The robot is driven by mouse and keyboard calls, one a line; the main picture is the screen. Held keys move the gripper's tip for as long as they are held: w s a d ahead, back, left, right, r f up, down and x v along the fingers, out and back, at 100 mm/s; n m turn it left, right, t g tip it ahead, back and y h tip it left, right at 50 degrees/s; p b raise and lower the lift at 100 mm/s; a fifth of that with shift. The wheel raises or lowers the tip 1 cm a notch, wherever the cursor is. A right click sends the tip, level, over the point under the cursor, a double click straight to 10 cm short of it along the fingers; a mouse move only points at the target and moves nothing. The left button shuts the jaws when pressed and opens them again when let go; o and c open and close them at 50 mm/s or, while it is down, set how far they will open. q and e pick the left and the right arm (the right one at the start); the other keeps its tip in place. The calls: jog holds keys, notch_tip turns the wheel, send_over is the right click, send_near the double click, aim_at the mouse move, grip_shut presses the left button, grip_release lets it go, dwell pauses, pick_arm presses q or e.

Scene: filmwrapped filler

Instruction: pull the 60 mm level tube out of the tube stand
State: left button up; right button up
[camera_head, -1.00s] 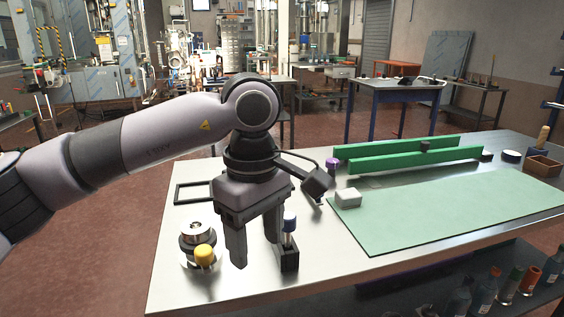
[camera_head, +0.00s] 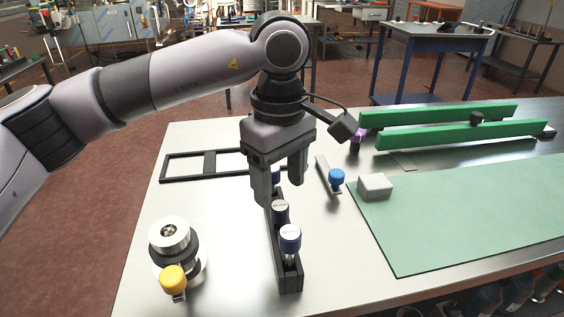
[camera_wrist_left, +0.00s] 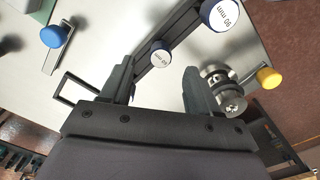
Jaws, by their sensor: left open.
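The dark tube stand (camera_head: 290,279) is a narrow black block on the metal table, with capped tubes in a row. A tall blue-capped tube (camera_head: 290,238) is at its near end; its white label appears to read 90 mm in the left wrist view (camera_wrist_left: 222,12). Behind it is a shorter tube (camera_head: 281,209); its label appears to read 60 mm in the left wrist view (camera_wrist_left: 160,54). Another blue cap shows partly between the fingers. My left gripper (camera_head: 279,192) points down over the stand, open, its fingers either side of the row. My right gripper is not in view.
A round metal fixture (camera_head: 174,243) and yellow-capped piece (camera_head: 173,280) stand left of the stand. A black frame (camera_head: 205,164) lies behind left.

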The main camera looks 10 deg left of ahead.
aim_at(280, 205)
pick_arm(q)
jog(key=shift+f, duration=2.8)
grip_shut()
